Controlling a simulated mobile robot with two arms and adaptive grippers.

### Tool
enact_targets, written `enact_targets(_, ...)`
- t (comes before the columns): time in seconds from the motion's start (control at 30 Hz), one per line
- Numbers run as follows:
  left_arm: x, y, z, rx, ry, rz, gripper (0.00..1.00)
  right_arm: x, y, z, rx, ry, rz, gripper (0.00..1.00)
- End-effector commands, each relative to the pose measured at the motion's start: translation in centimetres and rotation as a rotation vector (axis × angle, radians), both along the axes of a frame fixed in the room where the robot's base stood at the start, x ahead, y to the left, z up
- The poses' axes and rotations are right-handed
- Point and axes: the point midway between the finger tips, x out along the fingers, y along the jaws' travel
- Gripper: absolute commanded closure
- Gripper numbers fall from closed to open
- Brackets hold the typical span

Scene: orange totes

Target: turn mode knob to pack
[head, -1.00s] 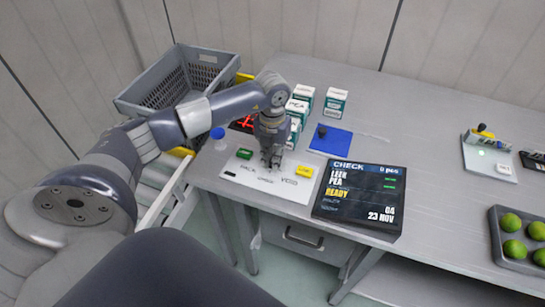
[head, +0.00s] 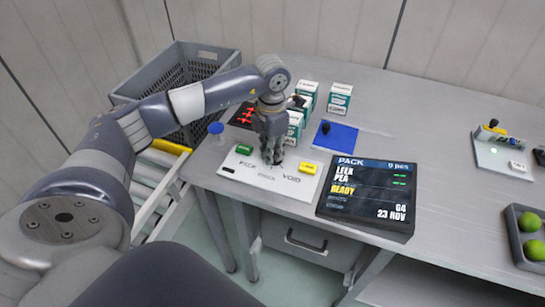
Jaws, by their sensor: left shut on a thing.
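My left gripper (head: 272,160) points down over the white control panel (head: 300,185) and is shut at the mode knob's place. The knob itself is hidden by the fingers. The panel has the labels PACK at the left, CHECK at the front and VOID at the right around that place. A green button (head: 243,149) sits at the panel's left and a yellow button (head: 308,168) at its right. The dark display (head: 367,193) right of the panel reads PACK in its top line, with LEEK, PEA and READY below. My right gripper is not in view.
White and green cartons (head: 340,97) stand behind the gripper, close to my arm. A blue mat (head: 335,138) with a small dark object lies behind the display. A grey crate (head: 135,92) stands at the back left. A tray with green round items (head: 522,222) is at the right.

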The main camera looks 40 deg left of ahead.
Motion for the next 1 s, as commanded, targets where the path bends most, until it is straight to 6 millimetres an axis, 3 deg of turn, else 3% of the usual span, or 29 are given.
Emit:
enact_targets(0.43,0.2,0.3,-0.1,0.0,-0.001,-0.279,1.0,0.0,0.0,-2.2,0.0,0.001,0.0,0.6)
enact_targets(1.0,0.3,0.3,0.0,0.0,-0.001,-0.343,1.0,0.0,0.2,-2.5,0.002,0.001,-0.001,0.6)
